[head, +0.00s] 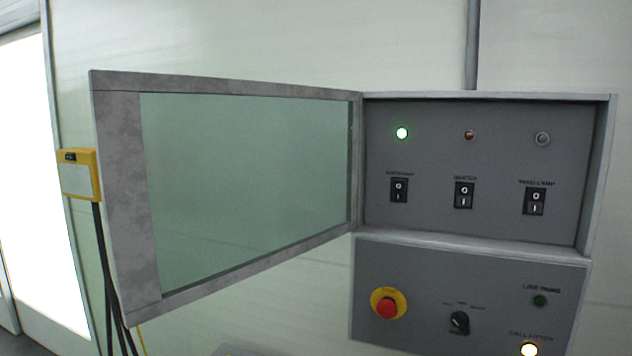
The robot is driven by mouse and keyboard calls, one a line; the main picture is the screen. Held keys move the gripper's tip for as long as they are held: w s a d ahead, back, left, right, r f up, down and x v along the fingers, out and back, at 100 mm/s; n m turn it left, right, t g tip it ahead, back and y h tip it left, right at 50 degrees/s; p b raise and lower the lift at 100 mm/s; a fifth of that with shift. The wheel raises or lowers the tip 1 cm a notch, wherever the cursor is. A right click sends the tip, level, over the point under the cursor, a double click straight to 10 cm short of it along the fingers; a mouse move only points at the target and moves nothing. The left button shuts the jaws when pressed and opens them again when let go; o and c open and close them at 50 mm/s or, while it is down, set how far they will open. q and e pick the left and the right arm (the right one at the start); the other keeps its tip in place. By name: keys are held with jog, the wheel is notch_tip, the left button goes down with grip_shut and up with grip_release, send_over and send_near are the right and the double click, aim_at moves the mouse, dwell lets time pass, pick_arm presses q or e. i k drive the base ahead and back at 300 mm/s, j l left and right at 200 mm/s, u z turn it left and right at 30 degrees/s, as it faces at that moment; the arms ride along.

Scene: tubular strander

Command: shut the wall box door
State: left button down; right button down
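The wall box (485,180) is a grey box on the wall at the right, with its front open. Its panel has three rocker switches in a row, with a lit green lamp at the left, a dull reddish lamp in the middle and a grey lamp at the right. The wall box door (118,200) is a grey frame around a clear greenish pane. It stands wide open, swung out to the left from its hinge at the box's left edge. Neither of my grippers is in view.
Below the box is a grey control panel (420,300) with a red stop button (387,307), a black rotary knob (459,322) and lamps. A yellow unit (79,173) with dark cables hangs behind the door's left edge. A bright opening (40,180) is at far left.

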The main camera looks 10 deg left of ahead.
aim_at(115, 95)
jog(key=j+z, duration=0.2)
jog(key=z, duration=0.15)
jog(key=i+j+z, duration=0.1)
jog(key=j+z, duration=0.4)
jog(key=z, duration=0.2)
jog(key=j+z, duration=0.15)
jog(key=j, duration=0.7)
jog(key=k+j+z, duration=0.15)
jog(key=j, duration=0.65)
